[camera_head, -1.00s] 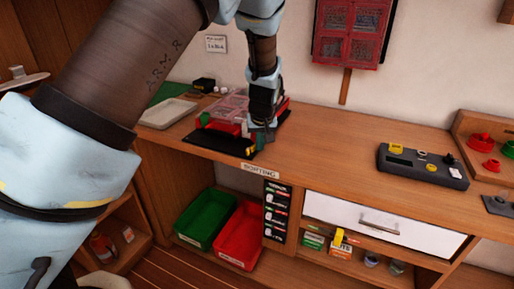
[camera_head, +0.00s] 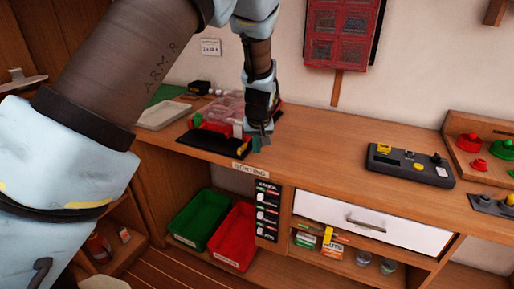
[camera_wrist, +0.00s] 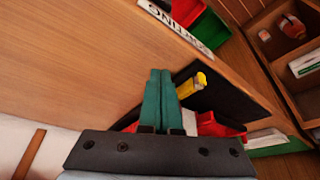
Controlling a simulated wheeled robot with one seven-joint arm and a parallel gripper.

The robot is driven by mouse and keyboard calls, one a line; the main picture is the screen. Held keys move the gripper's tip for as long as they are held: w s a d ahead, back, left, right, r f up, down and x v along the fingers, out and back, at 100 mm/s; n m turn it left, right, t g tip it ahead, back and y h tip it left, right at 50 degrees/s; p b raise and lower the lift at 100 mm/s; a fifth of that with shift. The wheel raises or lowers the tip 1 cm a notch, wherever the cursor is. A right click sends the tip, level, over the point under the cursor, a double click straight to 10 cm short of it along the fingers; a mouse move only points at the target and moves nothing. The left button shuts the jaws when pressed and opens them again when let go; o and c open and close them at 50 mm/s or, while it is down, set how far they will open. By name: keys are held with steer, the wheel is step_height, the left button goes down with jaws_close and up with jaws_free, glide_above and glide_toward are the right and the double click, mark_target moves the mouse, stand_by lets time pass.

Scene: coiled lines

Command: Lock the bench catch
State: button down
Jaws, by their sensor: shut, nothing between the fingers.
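A red case with a clear lid (camera_head: 229,106) stands on a black base (camera_head: 208,146) at the left part of the bench. In the wrist view a yellow-tipped piece (camera_wrist: 195,84) lies over the black base (camera_wrist: 235,97), just right of my fingers. Part of the red case (camera_wrist: 216,126) shows below it. I cannot tell for sure whether the yellow piece is the catch. My gripper (camera_head: 262,143) is at the right front of the case, low over the bench. Its teal fingers (camera_wrist: 160,90) are shut together and empty. My gripper hides part of the case's right side.
A pale tray (camera_head: 163,115) is left of the case. A grey control box (camera_head: 409,166) and red knobs (camera_head: 468,143) are to the right. Below the bench are a green bin (camera_head: 198,218), a red bin (camera_head: 234,237) and a white drawer (camera_head: 372,222). The bench middle is clear.

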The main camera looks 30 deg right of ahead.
steer(key=s+d+r+b, duration=0.2)
steer(key=s+r, duration=0.1)
steer(key=r, duration=0.6)
steer(key=shift+s+d+r+b, duration=0.15)
steer(key=shift+s+d+b, duration=0.05)
steer(key=shift+s+b, duration=0.15)
steer(key=w+a+f+n+g+y, duration=0.1)
steer(key=w+a, duration=0.2)
steer(key=a, duration=1)
steer(key=w+a+n+g, duration=0.1)
steer(key=w+a, duration=0.3)
steer(key=a, duration=0.8)
steer(key=s+a+f+n, duration=0.1)
steer(key=s+a, duration=0.4)
steer(key=a, duration=0.6)
steer(key=s+a+n, duration=0.1)
steer(key=s+a, duration=0.4)
steer(key=a, duration=0.5)
steer(key=shift+s+a+f+y, duration=0.25)
steer(key=shift+a+f+y, duration=0.1)
steer(key=shift+a+y, duration=0.05)
